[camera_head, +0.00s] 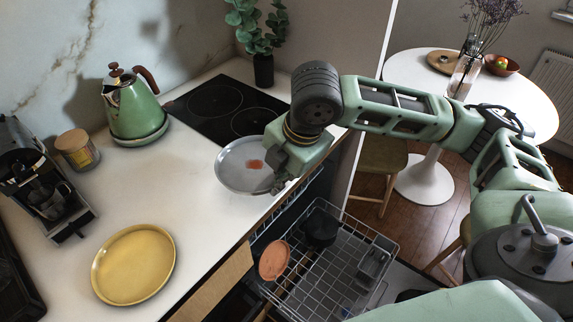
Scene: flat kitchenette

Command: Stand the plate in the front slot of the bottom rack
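A grey plate (232,175) with a reddish stain is at the worktop's front edge, beside the hob. My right gripper (279,186) is at its right rim, pointing down; the wrist hides part of the rim, and I cannot tell whether the fingers are closed on it. A yellow plate (133,265) lies flat on the worktop at the lower left. The wire dishwasher rack (335,268) is pulled out below the worktop. It holds a terracotta plate (274,260) standing tilted at its left side and a dark dish (320,229) at the back. My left gripper is out of view.
A green kettle (134,108), a candle jar (77,151) and a coffee machine (42,178) stand on the worktop (140,192). A grey basket (373,264) sits in the rack's right side. A round white table (535,108) and stools stand beyond. Much of the rack's middle is bare.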

